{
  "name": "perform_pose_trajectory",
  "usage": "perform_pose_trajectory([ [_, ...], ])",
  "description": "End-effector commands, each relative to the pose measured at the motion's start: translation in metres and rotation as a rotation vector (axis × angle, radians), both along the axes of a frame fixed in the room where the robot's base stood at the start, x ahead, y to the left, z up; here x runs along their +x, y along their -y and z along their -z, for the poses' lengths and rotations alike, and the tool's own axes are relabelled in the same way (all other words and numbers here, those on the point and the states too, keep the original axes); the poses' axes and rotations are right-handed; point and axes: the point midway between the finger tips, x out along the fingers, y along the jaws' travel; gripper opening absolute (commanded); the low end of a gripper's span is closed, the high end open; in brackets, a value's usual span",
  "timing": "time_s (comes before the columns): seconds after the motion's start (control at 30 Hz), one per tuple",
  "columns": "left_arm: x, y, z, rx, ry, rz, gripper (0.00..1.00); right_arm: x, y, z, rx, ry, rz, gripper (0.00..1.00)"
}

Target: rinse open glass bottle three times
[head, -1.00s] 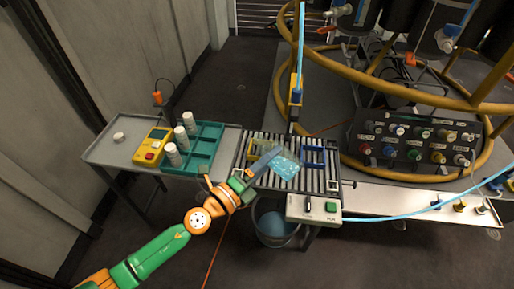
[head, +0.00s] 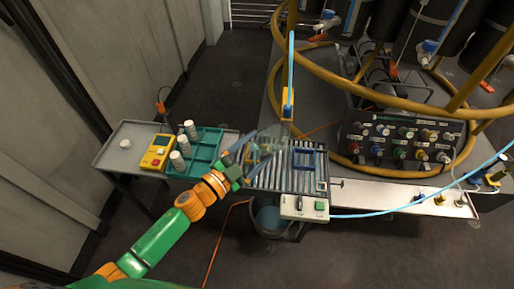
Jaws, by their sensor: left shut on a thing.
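My left gripper (head: 243,152) is over the left part of the slatted metal rack (head: 286,180). It is shut on a clear glass bottle (head: 268,143), which looks tilted and pale. The bottle's mouth and any water inside are too small to tell. A blue hose hangs down to a yellow and blue nozzle (head: 288,103) just behind and above the bottle. My right gripper does not show.
A teal rack (head: 204,150) with several white-capped vials and a yellow meter (head: 157,151) stand on the left side table (head: 118,157). A bucket (head: 268,215) is below the slatted rack. A control box (head: 304,207) with a green button is at its front. A knob panel (head: 400,135) is right.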

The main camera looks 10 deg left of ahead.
Motion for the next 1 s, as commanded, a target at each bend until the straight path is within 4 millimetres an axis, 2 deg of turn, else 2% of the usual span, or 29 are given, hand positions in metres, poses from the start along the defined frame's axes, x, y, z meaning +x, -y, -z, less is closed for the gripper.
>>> perform_pose_trajectory([
  [0.53, 0.000, 0.001, 0.002, 0.021, 0.017, 0.000, 0.03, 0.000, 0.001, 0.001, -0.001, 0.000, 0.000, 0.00],
  [0.63, -0.003, 0.006, 0.014, 0.150, 0.112, -0.003, 0.03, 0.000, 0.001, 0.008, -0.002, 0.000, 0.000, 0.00],
  [0.8, -0.011, 0.017, 0.038, 0.464, 0.331, -0.005, 0.03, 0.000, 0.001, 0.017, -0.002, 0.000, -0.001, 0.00],
  [0.93, -0.015, 0.021, 0.050, 0.610, 0.431, -0.002, 0.03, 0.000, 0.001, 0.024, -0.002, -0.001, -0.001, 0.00],
  [1.0, -0.015, 0.022, 0.059, 0.676, 0.476, -0.002, 0.03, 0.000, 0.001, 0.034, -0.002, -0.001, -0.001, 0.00],
])
